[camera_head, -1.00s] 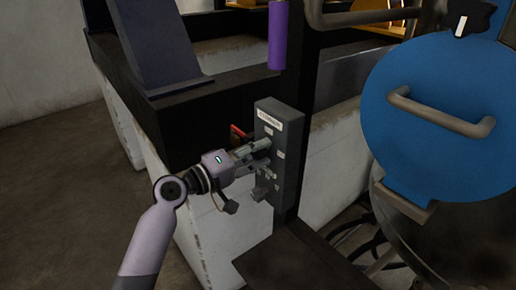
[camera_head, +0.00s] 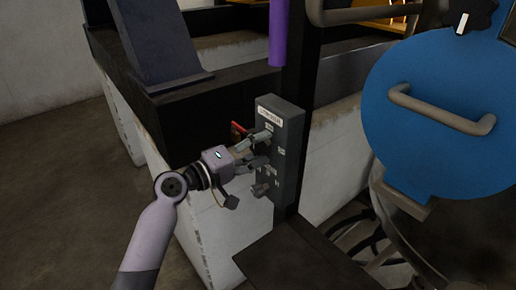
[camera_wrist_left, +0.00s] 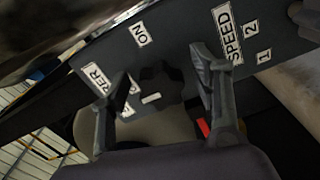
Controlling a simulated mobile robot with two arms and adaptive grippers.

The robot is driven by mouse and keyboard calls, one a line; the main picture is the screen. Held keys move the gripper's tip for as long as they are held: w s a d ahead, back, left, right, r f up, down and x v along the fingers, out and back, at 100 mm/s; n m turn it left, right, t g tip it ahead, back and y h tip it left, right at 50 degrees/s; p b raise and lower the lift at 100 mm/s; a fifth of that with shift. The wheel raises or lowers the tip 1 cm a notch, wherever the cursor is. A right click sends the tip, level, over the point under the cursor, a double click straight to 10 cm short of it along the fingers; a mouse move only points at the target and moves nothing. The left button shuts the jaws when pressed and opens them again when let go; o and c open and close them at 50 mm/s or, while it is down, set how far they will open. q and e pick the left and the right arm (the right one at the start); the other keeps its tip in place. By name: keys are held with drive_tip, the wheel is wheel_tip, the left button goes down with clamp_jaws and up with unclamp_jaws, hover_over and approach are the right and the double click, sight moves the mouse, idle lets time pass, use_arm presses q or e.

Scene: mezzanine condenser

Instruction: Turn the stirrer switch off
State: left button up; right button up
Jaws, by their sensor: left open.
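The grey switch box (camera_head: 290,135) with a white label on top stands on a dark post in the head view. My left gripper (camera_head: 261,149) is at its front face, its fingers spread apart. In the left wrist view, the dark switch knob (camera_wrist_left: 163,78) sits between the open fingers of my left gripper (camera_wrist_left: 161,72), and I cannot tell whether they touch it. Its white mark is at the lower side of the knob in that picture. An ON label (camera_wrist_left: 141,35) is above left; another label is partly hidden behind the left finger.
A SPEED label (camera_wrist_left: 228,35) with 1 and 2 lies right of the fingers; a lower knob (camera_head: 261,189) shows on the box. A red part (camera_head: 238,129) is behind the gripper. A blue round cover (camera_head: 440,115) with a handle stands at the right.

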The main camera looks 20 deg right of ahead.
use_arm(q)
drive_tip(key=v, duration=1.2)
idle(0.3)
